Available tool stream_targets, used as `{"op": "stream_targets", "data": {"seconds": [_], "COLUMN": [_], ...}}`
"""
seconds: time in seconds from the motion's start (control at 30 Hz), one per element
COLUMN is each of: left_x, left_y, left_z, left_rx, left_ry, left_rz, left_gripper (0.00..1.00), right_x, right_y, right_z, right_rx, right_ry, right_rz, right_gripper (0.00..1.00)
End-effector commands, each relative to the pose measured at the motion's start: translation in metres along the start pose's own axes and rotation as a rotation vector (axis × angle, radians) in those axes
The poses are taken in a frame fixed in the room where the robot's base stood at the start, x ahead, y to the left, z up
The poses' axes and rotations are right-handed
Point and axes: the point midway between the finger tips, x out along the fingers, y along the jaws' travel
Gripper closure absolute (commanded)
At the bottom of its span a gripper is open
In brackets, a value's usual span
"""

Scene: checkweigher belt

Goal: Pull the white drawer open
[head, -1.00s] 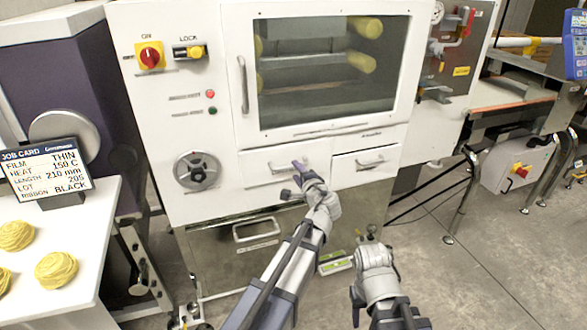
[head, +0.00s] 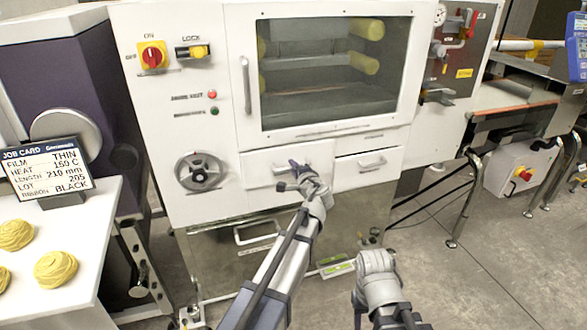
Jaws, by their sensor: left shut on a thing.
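The white drawer (head: 262,190) is the left one of two low drawers in the white machine's front. My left gripper (head: 294,173) reaches up to it and is shut on its handle, which is mostly hidden behind the fingers. The drawer front looks slightly forward of the machine face, though how far is hard to tell from this angle. My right gripper (head: 372,240) is low in front of the machine, away from the drawers; its fingers are too small and hidden to read.
Above is a windowed door (head: 335,75); a handwheel (head: 198,172) is at left. A lower metal panel handle (head: 257,232) is below. A white table (head: 60,215) with yellow rolls stands at left.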

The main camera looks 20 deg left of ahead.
Motion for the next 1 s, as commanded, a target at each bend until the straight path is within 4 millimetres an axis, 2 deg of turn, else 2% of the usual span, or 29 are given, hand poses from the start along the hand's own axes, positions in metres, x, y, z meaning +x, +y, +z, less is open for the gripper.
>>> {"op": "stream_targets", "data": {"seconds": [0.1, 1.0], "left_x": [-0.0002, -0.0002], "left_y": [0.0002, 0.0003], "left_z": [0.0000, -0.0001], "left_rx": [0.000, -0.001], "left_ry": [0.000, 0.000], "left_rz": [0.000, 0.001], "left_gripper": [1.00, 1.00], "right_x": [0.0000, 0.0001], "right_y": [0.0000, 0.0000], "right_z": [0.0000, 0.0000], "right_rx": [0.000, 0.000], "right_ry": [0.000, 0.000], "right_rz": [0.000, 0.000], "right_gripper": [0.50, 0.50]}}
